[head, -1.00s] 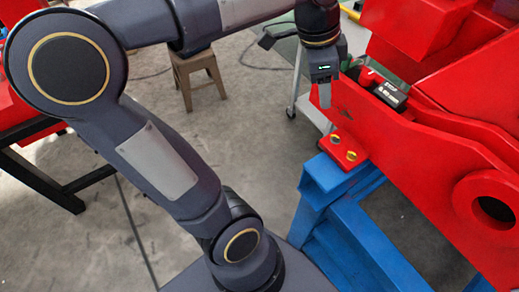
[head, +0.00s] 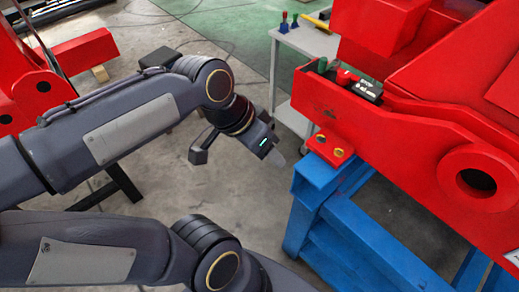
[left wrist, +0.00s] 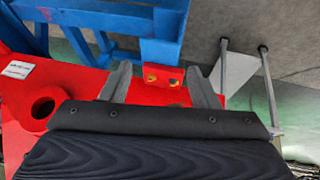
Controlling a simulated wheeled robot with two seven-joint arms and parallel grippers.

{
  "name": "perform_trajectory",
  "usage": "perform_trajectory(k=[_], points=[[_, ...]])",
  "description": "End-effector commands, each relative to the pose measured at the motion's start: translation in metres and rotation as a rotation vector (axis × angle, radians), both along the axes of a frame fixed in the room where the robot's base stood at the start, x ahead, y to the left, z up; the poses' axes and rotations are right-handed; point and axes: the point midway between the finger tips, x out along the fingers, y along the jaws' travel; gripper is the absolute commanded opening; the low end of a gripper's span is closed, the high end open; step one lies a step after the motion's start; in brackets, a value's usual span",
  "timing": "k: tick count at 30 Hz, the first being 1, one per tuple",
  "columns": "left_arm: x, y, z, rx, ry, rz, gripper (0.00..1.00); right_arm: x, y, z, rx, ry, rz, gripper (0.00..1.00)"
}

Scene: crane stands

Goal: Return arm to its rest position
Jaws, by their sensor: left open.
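The red crane part (head: 400,130) rests on the blue stand (head: 318,180). A small black box (head: 368,89) with a red knob (head: 346,78) beside it sits on the crane part, clear of the gripper. My right gripper is not in view.
A grey table (head: 305,40) with small coloured objects stands behind the gripper. Another red structure (head: 85,50) is at the upper left. In the left wrist view, a red plate with yellow bolts (left wrist: 162,76) lies beyond the fingers.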

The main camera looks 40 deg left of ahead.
Motion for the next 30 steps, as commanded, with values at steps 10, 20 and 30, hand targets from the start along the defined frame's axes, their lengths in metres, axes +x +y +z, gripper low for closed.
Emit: perform_trajectory(k=[10,20,30], points=[[-0.002,-0.001,-0.002,-0.007,-0.001,0.011,0.55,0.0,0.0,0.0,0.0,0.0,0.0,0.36],[-0.04,-0.025,-0.045,-0.197,-0.022,0.293,0.55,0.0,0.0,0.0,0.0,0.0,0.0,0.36],[-0.04,-0.025,-0.045,-0.2,-0.019,0.297,0.55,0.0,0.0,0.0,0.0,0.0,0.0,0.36]])
